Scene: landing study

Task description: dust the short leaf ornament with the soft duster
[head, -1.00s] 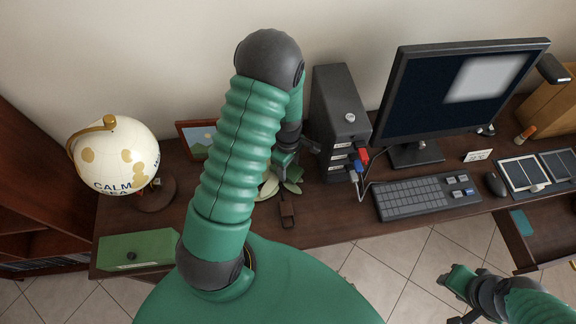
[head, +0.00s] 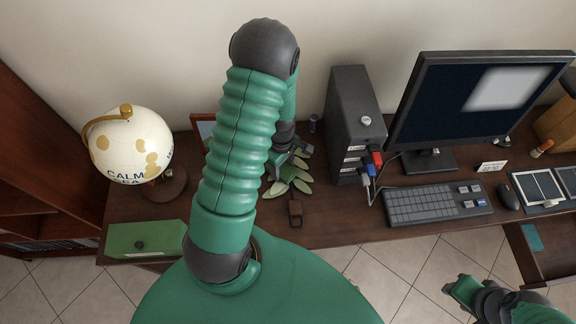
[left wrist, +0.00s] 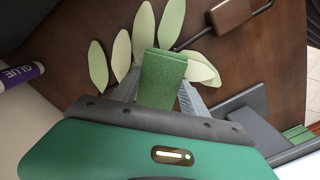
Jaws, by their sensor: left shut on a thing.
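The leaf ornament (head: 293,180) is a low spread of pale and darker green leaves on the desk, left of the computer tower. Its leaves (left wrist: 97,65) fan out in the left wrist view, partly hidden. My left gripper (head: 284,160) is at the leaves, half hidden by my own arm. In the left wrist view its grey fingers (left wrist: 158,95) are shut on a rough green block, likely the soft duster (left wrist: 162,78). The block overlaps the leaves; contact cannot be told. My right gripper (head: 462,292) is at the lower right, away from the desk; its jaws are unclear.
A brown block (head: 295,210) with a thin dark rod lies in front of the leaves. A glue stick (head: 313,123) stands behind them. The tower (head: 355,125), monitor (head: 470,100) and keyboard (head: 435,204) are right; the globe (head: 130,145) and green box (head: 145,238) are left.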

